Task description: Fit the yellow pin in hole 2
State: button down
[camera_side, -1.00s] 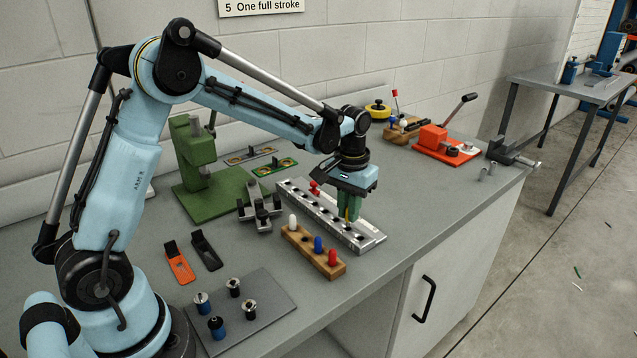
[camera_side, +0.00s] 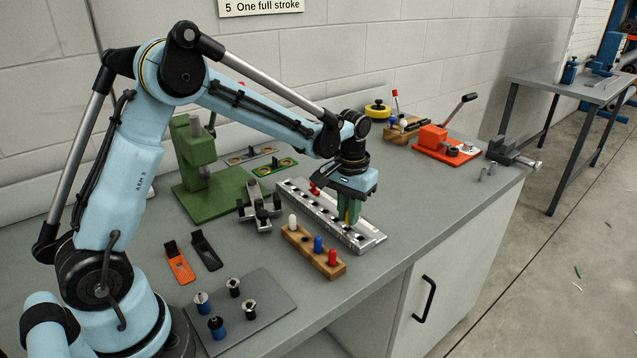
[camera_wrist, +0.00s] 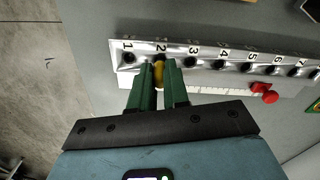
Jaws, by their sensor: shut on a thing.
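My gripper (camera_wrist: 160,88) is shut on the yellow pin (camera_wrist: 159,74), which shows between the green fingers in the wrist view. The metal hole strip (camera_wrist: 206,50) has numbered holes in a row. The pin's end is at hole 2, just under the number 2 (camera_wrist: 162,47); the hole itself is mostly hidden, and I cannot tell whether the tip is inside it. Hole 1 (camera_wrist: 129,58) is empty to the left. In the side view, my gripper (camera_side: 348,217) points down over the near part of the strip (camera_side: 370,240), and the fingers mostly hide the pin.
A wooden block (camera_side: 298,246) with white, blue and red pins stands close in front of the strip. A green press (camera_side: 205,180) and a grey clamp-like fixture (camera_side: 259,208) stand to the left.

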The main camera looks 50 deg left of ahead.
jog(key=shift+f, duration=0.75)
jog(key=c, duration=1)
grip_release()
jog(key=shift+c, duration=0.2)
notch_tip(320, 180, up, 12)
jog(key=shift+f, duration=0.15)
jog(key=s+d+m+t, duration=0.3)
jog(key=s+t, duration=0.4)
jog(key=s, duration=0.9)
jog(key=shift+f, duration=0.2)
